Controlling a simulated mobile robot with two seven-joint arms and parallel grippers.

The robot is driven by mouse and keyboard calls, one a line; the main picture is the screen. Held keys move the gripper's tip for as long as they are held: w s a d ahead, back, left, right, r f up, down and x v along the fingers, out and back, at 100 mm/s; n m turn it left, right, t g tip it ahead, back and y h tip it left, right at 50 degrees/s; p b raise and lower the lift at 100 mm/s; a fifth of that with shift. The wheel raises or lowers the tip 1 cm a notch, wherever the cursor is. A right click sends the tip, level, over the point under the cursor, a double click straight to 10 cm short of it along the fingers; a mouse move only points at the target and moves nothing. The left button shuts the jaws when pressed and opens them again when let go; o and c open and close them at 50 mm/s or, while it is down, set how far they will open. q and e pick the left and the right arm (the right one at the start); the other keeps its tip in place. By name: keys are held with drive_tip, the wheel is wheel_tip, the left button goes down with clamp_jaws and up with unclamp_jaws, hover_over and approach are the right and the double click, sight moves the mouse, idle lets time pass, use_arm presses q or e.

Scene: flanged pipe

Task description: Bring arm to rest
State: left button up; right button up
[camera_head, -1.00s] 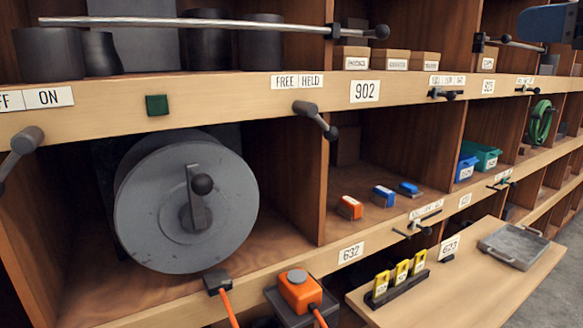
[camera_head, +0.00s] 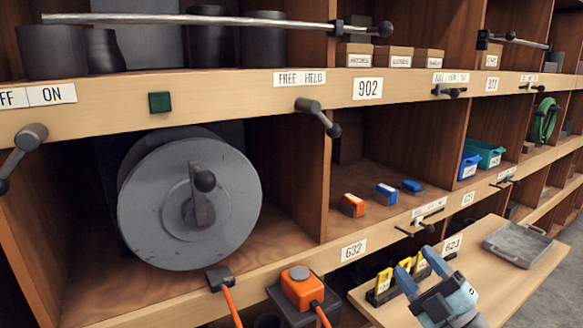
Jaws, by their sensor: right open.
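My right gripper (camera_head: 416,268) is blue and dark grey and comes in at the bottom right. My left gripper is not in view.
A large grey flanged disc (camera_head: 155,215) with a knobbed lever fills the left bay. An orange switch box (camera_head: 301,288) sits below it. A grey tray (camera_head: 517,244) lies on the board. Levers jut from the shelf fronts, including one (camera_head: 317,117) under FREE HELD.

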wheel_tip(320, 180, down, 14)
drive_tip(key=s+m+h, duration=0.3)
drive_tip(key=m+h, duration=0.4)
drive_tip(key=m, duration=0.3)
drive_tip(key=s+a+f+m+g+h, duration=0.2)
drive_tip(key=s+f+m+g, duration=0.25)
drive_tip(key=s+f, duration=0.6)
drive_tip(key=s+a+f+m+g+h, duration=0.15)
drive_tip(key=s+f+m+g, duration=0.3)
drive_tip(key=s+f, duration=0.6)
use_arm(q)
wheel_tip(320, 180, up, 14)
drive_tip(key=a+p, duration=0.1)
drive_tip(key=p, duration=1.5)
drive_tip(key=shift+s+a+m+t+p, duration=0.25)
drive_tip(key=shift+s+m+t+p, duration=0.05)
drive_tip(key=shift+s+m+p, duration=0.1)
use_arm(e)
wheel_tip(320, 180, up, 11)
drive_tip(key=w+d+n, duration=0.1)
drive_tip(key=shift+w+r, duration=0.15)
drive_tip(key=shift+w, duration=0.25)
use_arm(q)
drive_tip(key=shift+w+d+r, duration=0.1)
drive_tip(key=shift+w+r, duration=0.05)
use_arm(e)
drive_tip(key=shift+d, duration=0.1)
drive_tip(key=shift+c, duration=0.3)
